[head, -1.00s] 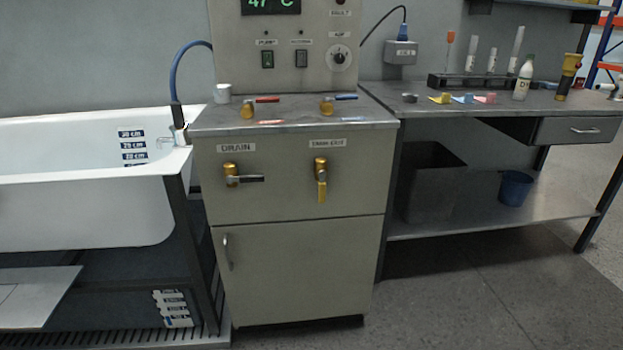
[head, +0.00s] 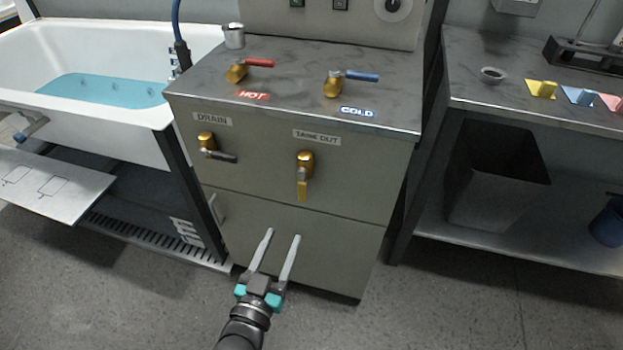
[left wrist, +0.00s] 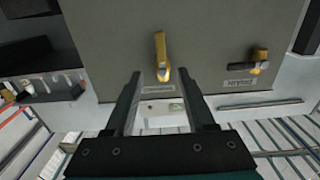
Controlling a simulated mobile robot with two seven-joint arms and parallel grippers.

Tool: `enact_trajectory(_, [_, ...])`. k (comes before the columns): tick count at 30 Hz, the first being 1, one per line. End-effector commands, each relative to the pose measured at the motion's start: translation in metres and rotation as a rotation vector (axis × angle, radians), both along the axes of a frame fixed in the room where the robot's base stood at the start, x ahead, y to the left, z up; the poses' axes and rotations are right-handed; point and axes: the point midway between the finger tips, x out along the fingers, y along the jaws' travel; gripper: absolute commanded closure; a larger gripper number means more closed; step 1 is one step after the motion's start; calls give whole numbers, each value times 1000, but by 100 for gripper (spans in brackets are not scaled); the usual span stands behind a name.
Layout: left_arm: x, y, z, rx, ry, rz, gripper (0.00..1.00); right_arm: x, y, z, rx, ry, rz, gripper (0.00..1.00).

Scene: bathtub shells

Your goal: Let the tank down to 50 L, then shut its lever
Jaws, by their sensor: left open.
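The lever labelled TANK OUT (head: 302,186) is on the front of the grey cabinet. Its yellow handle hangs straight down from a brass valve body (head: 305,160). My left gripper (head: 284,234) is open and empty, below and in front of this lever, not touching it. In the left wrist view, which looks upside down, the yellow lever (left wrist: 161,55) shows beyond and between the open fingers (left wrist: 165,75). A scale with white labels (head: 188,231) shows low under the tub; its figures are too small to read. My right gripper is out of view.
The DRAIN lever (head: 222,156), dark-handled and pointing right, sits left of TANK OUT. The white tub (head: 150,117) holds blue water (head: 105,90).

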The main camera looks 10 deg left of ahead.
Motion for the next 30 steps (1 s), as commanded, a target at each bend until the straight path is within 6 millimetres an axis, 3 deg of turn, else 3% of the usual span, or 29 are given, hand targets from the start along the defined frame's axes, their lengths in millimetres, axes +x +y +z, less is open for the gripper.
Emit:
enact_trajectory(11, [50, -2, -1, 0, -2, -1, 45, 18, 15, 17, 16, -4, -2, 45])
enact_trajectory(30, [130, -5, -2, 0, -1, -1, 45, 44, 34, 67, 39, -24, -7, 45])
